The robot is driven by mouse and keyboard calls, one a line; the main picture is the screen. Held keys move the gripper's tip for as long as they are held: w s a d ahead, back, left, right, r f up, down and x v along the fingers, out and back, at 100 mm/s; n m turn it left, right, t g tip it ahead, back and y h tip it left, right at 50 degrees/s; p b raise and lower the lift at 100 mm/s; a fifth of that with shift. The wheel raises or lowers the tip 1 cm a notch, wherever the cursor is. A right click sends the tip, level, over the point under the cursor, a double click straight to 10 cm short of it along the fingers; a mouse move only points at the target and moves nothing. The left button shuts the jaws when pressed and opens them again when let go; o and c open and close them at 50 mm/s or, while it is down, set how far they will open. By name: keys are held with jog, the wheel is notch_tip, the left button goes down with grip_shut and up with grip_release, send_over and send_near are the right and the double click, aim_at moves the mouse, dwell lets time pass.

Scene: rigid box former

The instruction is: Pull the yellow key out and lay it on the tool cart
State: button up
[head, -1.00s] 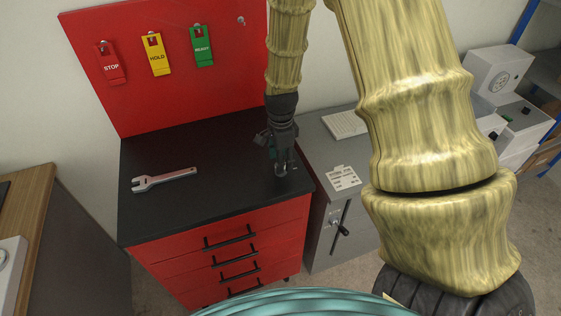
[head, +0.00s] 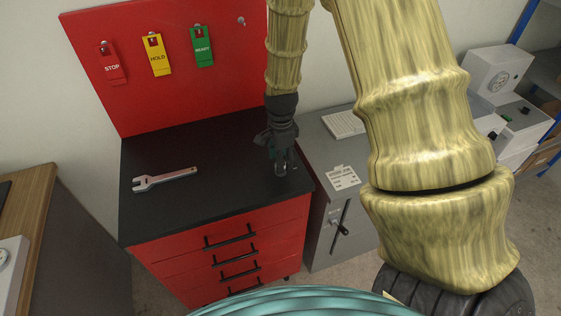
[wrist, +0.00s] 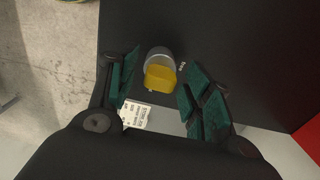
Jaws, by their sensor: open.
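The yellow key (wrist: 160,78) shows in the wrist view, its flat head on top of a round silver lock cylinder (wrist: 158,55). The cylinder is at the black top of the red tool cart (head: 215,178), near its right edge. My gripper (wrist: 163,82) is open, with green-padded fingers on either side of the key. I see gaps between the pads and the key. In the head view my gripper (head: 280,160) points down over the right part of the cart top and hides the key.
A wrench (head: 165,179) lies on the cart top at left; the top between it and my gripper is clear. STOP, HOLD and READY tags (head: 156,54) hang on the red back panel (head: 110,100). A grey cabinet (head: 345,235) with a label and handle stands right of the cart.

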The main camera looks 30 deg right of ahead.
grip_shut()
jog(key=shift+r, duration=0.1)
jog(key=shift+r+p, duration=2.3)
jog(key=shift+r, duration=0.6)
jog(key=shift+a, duration=0.1)
